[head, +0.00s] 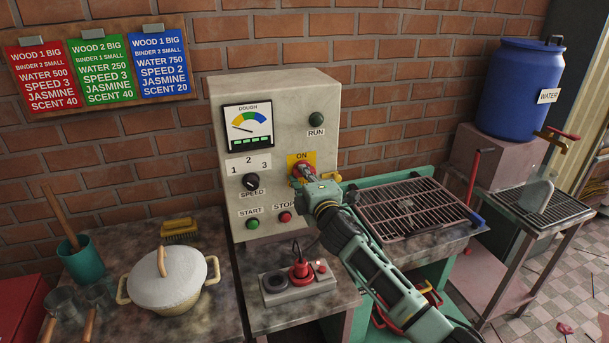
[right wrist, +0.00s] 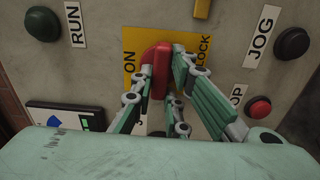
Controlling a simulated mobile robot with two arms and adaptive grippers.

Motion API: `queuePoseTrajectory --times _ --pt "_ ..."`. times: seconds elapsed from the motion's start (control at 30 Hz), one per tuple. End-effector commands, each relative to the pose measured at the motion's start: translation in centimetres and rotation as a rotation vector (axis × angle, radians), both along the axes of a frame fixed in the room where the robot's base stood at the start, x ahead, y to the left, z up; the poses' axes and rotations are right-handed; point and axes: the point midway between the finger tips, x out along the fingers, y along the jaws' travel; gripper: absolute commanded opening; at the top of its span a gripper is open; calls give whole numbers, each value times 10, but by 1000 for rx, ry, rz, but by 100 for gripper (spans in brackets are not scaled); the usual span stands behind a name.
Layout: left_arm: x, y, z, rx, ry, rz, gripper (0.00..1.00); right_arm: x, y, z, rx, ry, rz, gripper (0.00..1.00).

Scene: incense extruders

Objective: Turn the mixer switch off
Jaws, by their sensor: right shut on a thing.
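The mixer's control box (head: 228,110) stands against the brick wall. Its red switch handle (head: 296,168) sits on a yellow plate (head: 292,159) marked ON. In the right wrist view the red handle (right wrist: 155,62) lies between the ON and LOCK labels. My right gripper (head: 306,173) is at the box face, and its fingers (right wrist: 165,78) are shut on the red handle from both sides. The fingers and palm hide the lower part of the plate. My left gripper is not in view.
Near the switch are a speed knob (head: 251,182), a green START button (head: 252,223), a red STOP button (head: 285,217) and a green RUN lamp (head: 316,119). A lidded pot (head: 165,282) stands left.

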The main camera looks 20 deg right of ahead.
Motion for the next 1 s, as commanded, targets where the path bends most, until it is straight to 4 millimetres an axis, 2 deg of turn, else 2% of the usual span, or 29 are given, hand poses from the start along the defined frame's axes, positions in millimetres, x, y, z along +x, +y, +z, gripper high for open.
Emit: queuePoseTrajectory --times 0.63,0.67,0.7,0.83,1.0 --pt "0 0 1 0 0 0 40 0 0 -1 -50 -2 0 0" --pt "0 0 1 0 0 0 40 0 0 -1 -50 -2 0 17" --pt "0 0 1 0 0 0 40 0 0 -1 -49 -2 0 20" --pt "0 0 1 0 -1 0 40 0 0 0 -48 -2 0 31" --pt "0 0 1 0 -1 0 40 0 0 0 -47 -2 0 33"
